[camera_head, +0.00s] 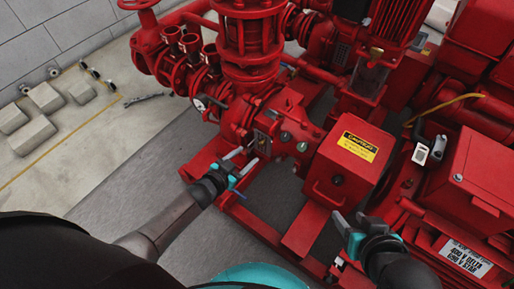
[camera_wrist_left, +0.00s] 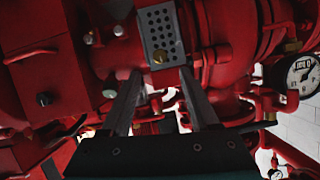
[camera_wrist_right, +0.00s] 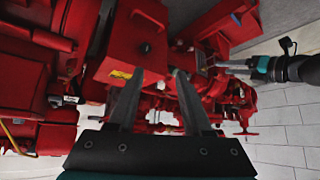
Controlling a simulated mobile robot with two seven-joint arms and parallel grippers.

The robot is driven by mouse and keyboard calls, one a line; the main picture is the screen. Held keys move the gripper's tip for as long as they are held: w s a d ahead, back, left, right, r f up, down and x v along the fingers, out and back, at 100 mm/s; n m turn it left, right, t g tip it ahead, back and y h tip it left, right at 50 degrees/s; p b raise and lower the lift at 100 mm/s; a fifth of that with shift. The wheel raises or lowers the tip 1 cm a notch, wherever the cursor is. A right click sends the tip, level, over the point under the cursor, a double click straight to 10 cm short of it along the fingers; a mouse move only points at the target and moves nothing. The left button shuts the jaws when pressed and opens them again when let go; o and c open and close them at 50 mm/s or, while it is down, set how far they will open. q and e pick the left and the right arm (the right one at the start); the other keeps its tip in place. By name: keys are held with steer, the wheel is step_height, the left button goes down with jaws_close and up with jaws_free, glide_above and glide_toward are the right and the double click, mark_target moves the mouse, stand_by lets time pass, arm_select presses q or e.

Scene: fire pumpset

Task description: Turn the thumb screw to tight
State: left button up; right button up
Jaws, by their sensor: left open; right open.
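A small brass thumb screw (camera_wrist_left: 160,56) shows in the left wrist view, at the lower end of a grey perforated plate (camera_wrist_left: 161,30) on the red pump. It lies between and just beyond my left fingertips in the picture. My left gripper (camera_wrist_left: 160,76) is open and empty. In the head view the left gripper (camera_head: 242,160) is in front of the pump body, where the screw is too small to make out clearly. My right gripper (camera_head: 350,217) is open and empty, in front of the red caution box; its fingers also show in the right wrist view (camera_wrist_right: 158,76).
The red box with a yellow caution label (camera_head: 359,146) stands right of the pump body. A pressure gauge (camera_wrist_left: 303,75) is right of the plate. Red pipes and a base frame (camera_head: 260,222) surround the pump. Grey floor (camera_head: 95,195) is open at left.

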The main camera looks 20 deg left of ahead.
mark_target(260, 145)
arm_select(q)
steer(key=shift+b+x, duration=1.3)
steer(key=shift+x, duration=0.85)
steer(key=shift+b+x, duration=0.55)
steer(key=shift+x, duration=0.25)
steer(key=shift+b+x, duration=0.5)
steer(key=shift+x, duration=0.35)
arm_select(e)
steer(key=w+a+r+t+y, duration=0.1)
steer(key=a+r+t+y, duration=0.2)
steer(key=a+t, duration=0.4)
steer(key=shift+w+a+r+m+t+y, duration=0.15)
steer(key=shift+w+a+m+t+y, duration=0.2)
steer(key=shift+t+y, duration=0.3)
steer(key=shift+s+d, duration=0.1)
steer(key=shift+s, duration=0.05)
arm_select(q)
jaws_close()
